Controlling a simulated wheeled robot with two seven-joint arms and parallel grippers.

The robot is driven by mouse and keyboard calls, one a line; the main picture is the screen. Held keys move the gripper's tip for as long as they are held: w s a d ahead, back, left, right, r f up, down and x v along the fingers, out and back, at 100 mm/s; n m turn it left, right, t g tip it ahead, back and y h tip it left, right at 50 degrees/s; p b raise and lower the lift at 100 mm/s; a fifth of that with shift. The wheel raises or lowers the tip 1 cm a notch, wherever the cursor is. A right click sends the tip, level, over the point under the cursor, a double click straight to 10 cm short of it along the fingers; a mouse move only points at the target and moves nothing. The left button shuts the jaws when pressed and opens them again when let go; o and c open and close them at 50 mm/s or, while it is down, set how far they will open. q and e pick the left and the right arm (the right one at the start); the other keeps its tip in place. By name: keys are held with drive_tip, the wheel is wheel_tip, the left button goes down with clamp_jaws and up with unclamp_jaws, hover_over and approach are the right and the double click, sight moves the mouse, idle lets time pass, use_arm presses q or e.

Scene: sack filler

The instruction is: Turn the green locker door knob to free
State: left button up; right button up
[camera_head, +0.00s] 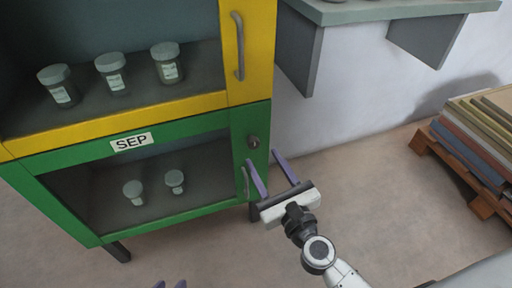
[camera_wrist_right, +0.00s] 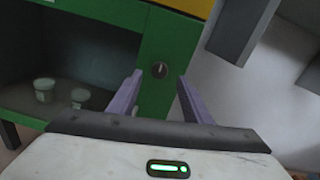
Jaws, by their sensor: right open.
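The green locker (camera_head: 70,215) has a see-through front and a label reading SEP. Its round dark door knob (camera_head: 253,142) sits on the green strip at the right, above a grey handle (camera_head: 246,183). In the right wrist view the knob (camera_wrist_right: 159,70) shows between my fingertips, with a pale mark; its exact setting is too small to tell. My right gripper (camera_head: 264,158) is open and empty, its purple fingers pointing toward the knob, apparently short of it.
A yellow locker (camera_head: 118,119) with a grey handle (camera_head: 238,46) and several jars sits above the green one. Jars also stand inside the green locker. A grey wall shelf (camera_head: 395,11) juts out at upper right. Boards lie on a wooden pallet (camera_head: 455,172) at right.

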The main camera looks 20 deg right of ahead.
sight(255, 145)
drive_tip(key=w, duration=0.6)
drive_tip(key=shift+w+a, duration=0.15)
drive_tip(key=shift+a, duration=0.1)
drive_tip(key=shift+c, duration=0.6)
